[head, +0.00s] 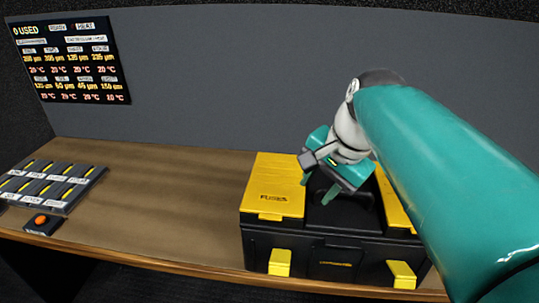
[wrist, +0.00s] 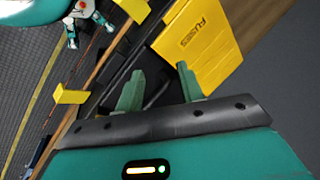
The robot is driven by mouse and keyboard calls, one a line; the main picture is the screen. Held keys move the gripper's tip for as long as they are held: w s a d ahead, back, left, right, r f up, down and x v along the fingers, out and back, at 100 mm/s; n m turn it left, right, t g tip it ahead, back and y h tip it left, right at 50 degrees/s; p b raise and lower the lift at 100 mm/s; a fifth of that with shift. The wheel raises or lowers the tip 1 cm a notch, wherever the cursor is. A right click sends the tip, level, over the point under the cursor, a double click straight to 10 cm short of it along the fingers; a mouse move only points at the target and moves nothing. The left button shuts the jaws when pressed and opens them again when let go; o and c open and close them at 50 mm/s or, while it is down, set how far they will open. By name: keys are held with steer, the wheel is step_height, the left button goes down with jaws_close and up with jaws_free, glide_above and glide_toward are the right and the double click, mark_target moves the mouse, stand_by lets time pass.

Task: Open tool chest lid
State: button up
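The tool chest (head: 300,243) is a black box with yellow top panels, standing on the right part of the bench. Its lid appears closed. The left yellow panel (head: 273,187) reads "FUSES"; it also shows in the wrist view (wrist: 203,42). Two yellow latches, left (head: 280,262) and right (head: 402,274), are on the front. My gripper (head: 322,189) is over the black middle of the lid, pointing down. In the wrist view its two fingers (wrist: 160,88) are apart with nothing clearly between them. Contact with the lid cannot be told. My arm hides the chest's right side.
A wooden bench (head: 160,190) runs along a grey wall. At its left are a rack of labelled modules (head: 50,184) and a small box with an orange button (head: 41,220). A display panel (head: 70,60) hangs on the wall. The bench between rack and chest is clear.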

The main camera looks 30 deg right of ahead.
stand_by(0.3)
steer(key=a+f+n, duration=0.4)
steer(key=a+n, duration=0.2)
steer(key=a, duration=0.1)
steer(key=shift+s+a+t+h, duration=0.15)
steer(key=shift+s+t+h, duration=0.15)
steer(key=shift+h, duration=0.1)
steer(key=a+f+n, duration=0.1)
steer(key=a+n, duration=0.1)
steer(key=s+a+f+n, duration=0.1)
steer(key=f+n, duration=0.1)
steer(key=a+f+n+t, duration=0.1)
steer(key=a+n, duration=0.1)
steer(key=shift+s+a+f+n, duration=0.15)
steer(key=shift+s+a+n, duration=0.15)
steer(key=shift+n, duration=0.1)
steer(key=shift+c, duration=0.9)
steer(key=shift+a+f+n, duration=0.15)
steer(key=shift+a+n, duration=0.05)
steer(key=shift+n, duration=0.1)
steer(key=c, duration=0.4)
jaws_close()
